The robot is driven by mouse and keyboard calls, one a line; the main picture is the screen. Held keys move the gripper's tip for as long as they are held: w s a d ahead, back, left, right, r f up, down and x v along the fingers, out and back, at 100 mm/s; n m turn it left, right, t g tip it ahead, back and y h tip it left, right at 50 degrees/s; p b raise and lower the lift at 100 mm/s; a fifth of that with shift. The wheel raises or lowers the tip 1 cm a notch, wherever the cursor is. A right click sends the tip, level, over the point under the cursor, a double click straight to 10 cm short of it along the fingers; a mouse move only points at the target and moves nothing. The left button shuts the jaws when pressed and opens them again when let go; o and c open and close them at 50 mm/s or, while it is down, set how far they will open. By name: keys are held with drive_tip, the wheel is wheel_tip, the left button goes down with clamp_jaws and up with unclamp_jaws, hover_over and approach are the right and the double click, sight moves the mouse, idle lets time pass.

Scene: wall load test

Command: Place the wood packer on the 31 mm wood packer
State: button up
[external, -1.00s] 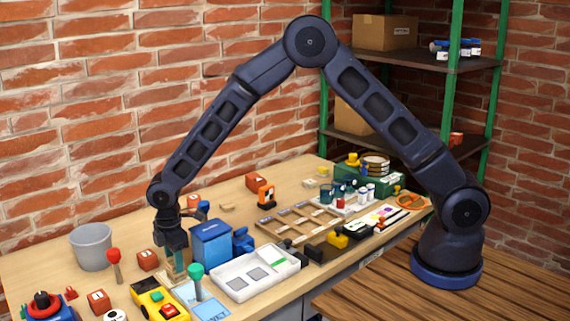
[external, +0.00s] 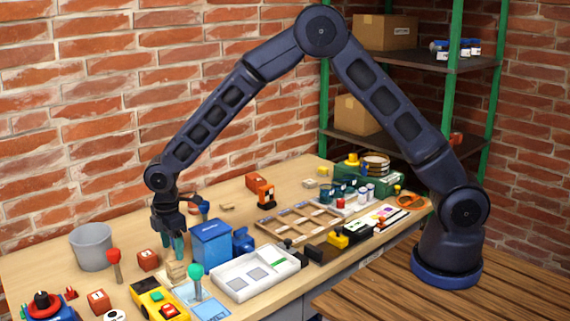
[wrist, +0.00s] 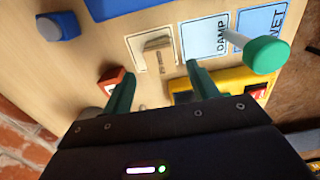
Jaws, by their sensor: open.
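Small pale wood packers (external: 176,271) stand on the bench left of the blue box, apparently one on top of the other. In the wrist view, a pale wood piece (wrist: 157,45) lies over or against a labelled piece (wrist: 155,64); its label is too small to read. My gripper (external: 172,247) is open and empty, with its green fingers above the packers and apart from them. In the wrist view, the open fingers (wrist: 162,84) have a clear gap between them, and the packers show beyond the tips.
The blue box (external: 211,244) stands close on the right of the fingers. A green-topped post (external: 196,275), a yellow device (external: 158,298) and a white tray (external: 255,272) are in front. A red-orange block (external: 148,260) is at left.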

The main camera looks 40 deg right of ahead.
sight(175, 260)
wheel_tip(175, 260, up, 8)
drive_tip(key=shift+f, duration=0.25)
drive_tip(key=s+d+r+m+t, duration=0.1)
drive_tip(key=d+r+m, duration=0.2)
drive_tip(key=d+r, duration=0.55)
drive_tip(key=s+d+r+m, duration=0.15)
drive_tip(key=d+r, duration=0.45)
drive_tip(key=d, duration=0.6)
drive_tip(key=s+d+r+m+t, duration=0.1)
drive_tip(key=d+r+m, duration=0.3)
drive_tip(key=d+r, duration=0.45)
drive_tip(key=s+d+r+m+t, duration=0.1)
drive_tip(key=s+d+m, duration=0.1)
drive_tip(key=s+d, duration=0.45)
drive_tip(key=s+d+r+m, duration=0.2)
drive_tip(key=s+d, duration=0.1)
drive_tip(key=d, duration=0.6)
drive_tip(key=s+d+f+m+t, duration=0.1)
drive_tip(key=s+d+f+m, duration=0.1)
drive_tip(key=s+d+m, duration=0.3)
drive_tip(key=s+d, duration=0.4)
drive_tip(key=s, duration=0.5)
drive_tip(key=shift+d+f+t, duration=0.15)
drive_tip(key=shift+d+t, duration=0.05)
drive_tip(key=shift+t, duration=0.1)
